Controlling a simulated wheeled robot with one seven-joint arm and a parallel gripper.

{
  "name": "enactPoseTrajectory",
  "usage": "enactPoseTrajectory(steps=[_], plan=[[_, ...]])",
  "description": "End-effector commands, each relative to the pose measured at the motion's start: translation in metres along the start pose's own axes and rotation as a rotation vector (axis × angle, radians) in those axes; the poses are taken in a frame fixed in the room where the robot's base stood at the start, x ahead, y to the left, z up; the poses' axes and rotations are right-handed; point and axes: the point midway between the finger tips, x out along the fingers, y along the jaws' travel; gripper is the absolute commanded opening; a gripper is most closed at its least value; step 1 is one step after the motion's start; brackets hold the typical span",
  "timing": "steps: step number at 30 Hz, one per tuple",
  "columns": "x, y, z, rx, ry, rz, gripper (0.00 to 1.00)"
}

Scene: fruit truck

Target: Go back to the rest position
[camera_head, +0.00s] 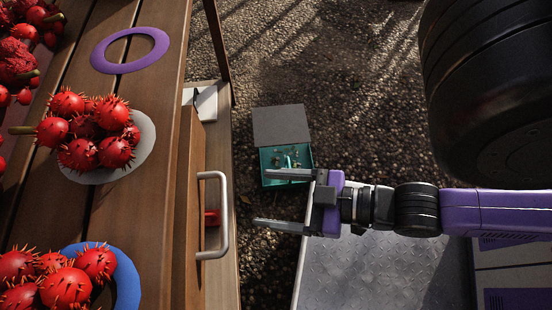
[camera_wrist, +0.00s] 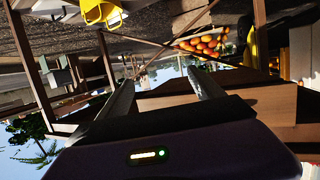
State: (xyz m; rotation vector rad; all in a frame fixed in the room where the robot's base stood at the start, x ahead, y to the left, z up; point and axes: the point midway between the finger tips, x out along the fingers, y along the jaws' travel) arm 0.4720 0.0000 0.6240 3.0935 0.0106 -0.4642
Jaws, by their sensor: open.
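My gripper (camera_head: 272,199) is open and empty in the head view, its two fingers pointing left towards the wooden counter's drawer handle (camera_head: 222,215). A gap shows between the fingertips and the handle, and nothing is between the fingers. The purple part of my arm reaches in from the right. In the wrist view my gripper (camera_wrist: 165,87) also shows with its fingers apart, and the scene there is tilted.
A teal box (camera_head: 268,180) stands open on the gravel. Oranges (camera_wrist: 205,43) show in the wrist view.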

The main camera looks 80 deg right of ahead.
Motion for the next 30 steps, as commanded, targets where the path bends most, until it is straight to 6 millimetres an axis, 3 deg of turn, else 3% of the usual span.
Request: enactPoseTrajectory(steps=[3, 17, 23, 30], plan=[[-0.008, 0.000, -0.012, 0.013, 0.023, 0.005, 0.76], [-0.011, 0.000, -0.021, 0.015, 0.028, 0.005, 0.76], [-0.020, 0.000, -0.051, 0.014, 0.027, 0.005, 0.76], [-0.036, 0.001, -0.103, 0.014, 0.027, 0.005, 0.76]])
